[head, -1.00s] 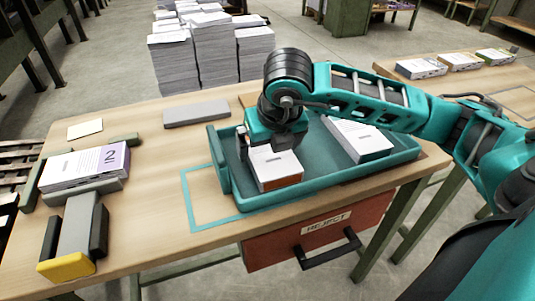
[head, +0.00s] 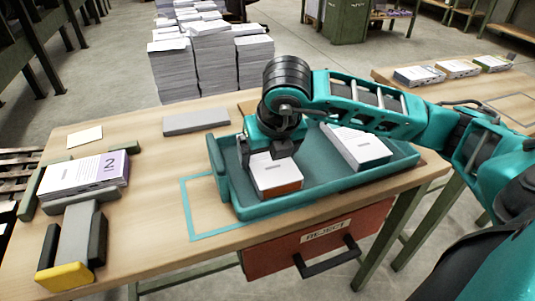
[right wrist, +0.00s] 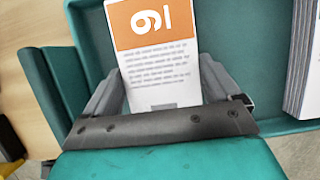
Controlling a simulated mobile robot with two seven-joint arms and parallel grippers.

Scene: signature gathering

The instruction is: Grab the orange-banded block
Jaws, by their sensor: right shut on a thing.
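The orange-banded block (head: 276,174) is a white, printed block with an orange band on its front edge. It lies in the left part of the teal tray (head: 232,199). In the right wrist view the block (right wrist: 160,65) shows its orange band with a number, upside down to me. My right gripper (head: 265,152) is shut on the block, with one finger along each side; the fingers (right wrist: 162,88) show in the wrist view too. I cannot tell whether the block touches the tray floor. My left gripper is not in view.
Another white block (head: 358,146) lies in the tray's right part. A purple-banded block marked 2 (head: 85,172) sits on a stand at left, beside a yellow-ended fixture (head: 66,274). A grey slab (head: 196,121) lies behind. A red reject drawer (head: 318,238) hangs below the table.

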